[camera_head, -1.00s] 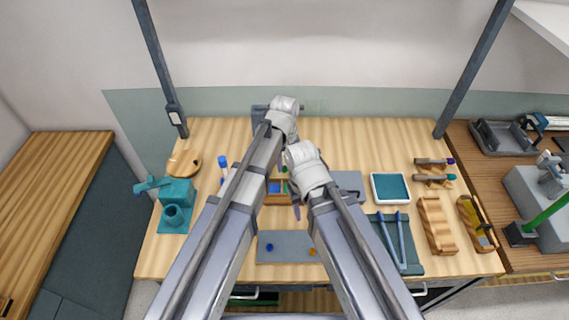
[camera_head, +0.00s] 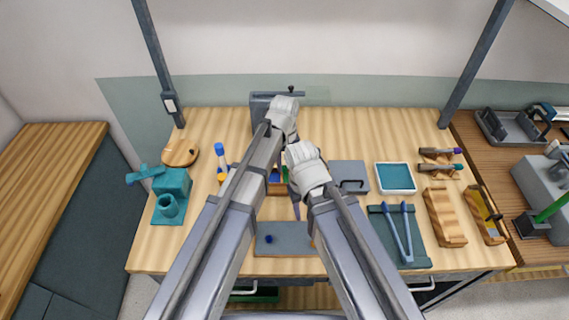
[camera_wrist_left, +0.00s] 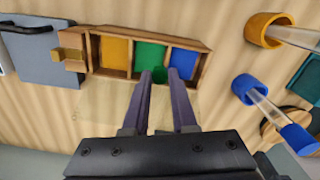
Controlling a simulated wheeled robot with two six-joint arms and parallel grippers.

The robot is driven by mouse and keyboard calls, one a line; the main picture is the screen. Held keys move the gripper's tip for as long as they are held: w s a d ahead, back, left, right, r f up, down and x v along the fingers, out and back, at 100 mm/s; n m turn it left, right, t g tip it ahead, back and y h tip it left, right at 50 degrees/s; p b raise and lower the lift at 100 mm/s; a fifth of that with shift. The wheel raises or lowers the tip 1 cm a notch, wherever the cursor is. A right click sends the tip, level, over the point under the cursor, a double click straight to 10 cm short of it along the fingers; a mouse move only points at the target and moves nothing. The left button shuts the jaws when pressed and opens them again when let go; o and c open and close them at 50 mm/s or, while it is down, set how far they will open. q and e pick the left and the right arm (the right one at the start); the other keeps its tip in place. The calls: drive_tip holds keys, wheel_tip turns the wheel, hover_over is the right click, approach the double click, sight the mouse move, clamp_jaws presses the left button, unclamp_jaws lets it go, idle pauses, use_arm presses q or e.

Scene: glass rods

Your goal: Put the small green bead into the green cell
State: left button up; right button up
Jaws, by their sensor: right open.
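The wooden box (camera_wrist_left: 205,55) has a yellow cell (camera_wrist_left: 115,55), a green cell (camera_wrist_left: 150,56) and a blue cell (camera_wrist_left: 186,60) in the left wrist view. My left gripper (camera_wrist_left: 161,74) is at the near edge of the green cell. A small dark green bead (camera_wrist_left: 159,75) shows between its fingertips and seems to touch both; the fingers partly hide the cell. In the head view my arms cover much of the box (camera_head: 278,190) and my left fingers. One dark finger of my right gripper (camera_head: 296,207) shows beside the box, the rest hidden.
A grey tray (camera_head: 285,230) with a blue bead (camera_head: 268,239) lies in front of the box. Glass tubes with a yellow holder (camera_wrist_left: 262,30) and blue holder (camera_wrist_left: 243,88) stand near the box. A grey plate (camera_head: 350,172), teal tray (camera_head: 396,177) and tongs (camera_head: 400,230) lie to the right.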

sight(285, 168)
use_arm(q)
drive_tip(key=o, duration=0.5)
wheel_tip(285, 168, up, 8)
drive_tip(key=p, duration=0.8)
drive_tip(key=shift+s+f, duration=0.1)
drive_tip(key=shift+f, duration=0.05)
idle(0.3)
